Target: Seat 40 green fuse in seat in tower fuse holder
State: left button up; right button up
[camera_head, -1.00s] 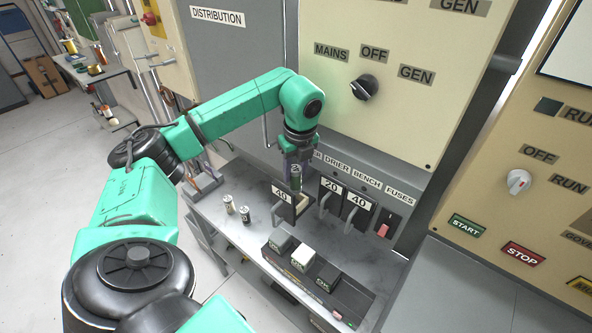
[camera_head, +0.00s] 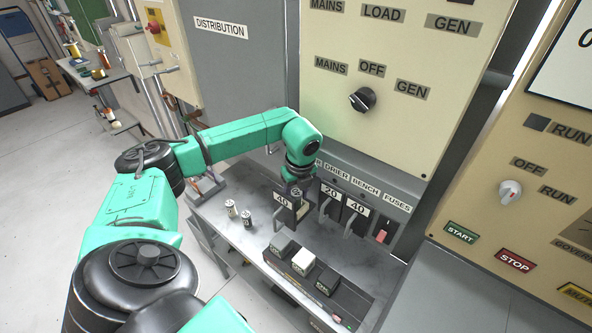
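My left gripper (camera_head: 297,190) points down over the pulled-out fuse holder (camera_head: 282,201) marked 40, the leftmost in the row under the "DRIER BENCH FUSES" labels. The green fuse is upright between its fingers, its lower part down at the holder's open top. The fuse is small and mostly covered by the fingers and the holder, so I cannot tell if it touches the seat. My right gripper is not in view.
Holders marked 20 (camera_head: 329,200) and 40 (camera_head: 356,216) stand right of the open one. A dark tray with boxes (camera_head: 303,262) lies in front.

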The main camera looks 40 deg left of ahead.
pick_arm(q)
jog(key=shift+r, duration=0.3)
notch_tip(320, 180, up, 12)
jog(key=d+b, duration=0.1)
jog(key=b, duration=0.3)
jog(key=shift+s+d+f+b, duration=0.2)
jog(key=shift+s+d+b, duration=0.1)
jog(key=shift+d+b, duration=0.05)
jog(key=shift+f, duration=0.1)
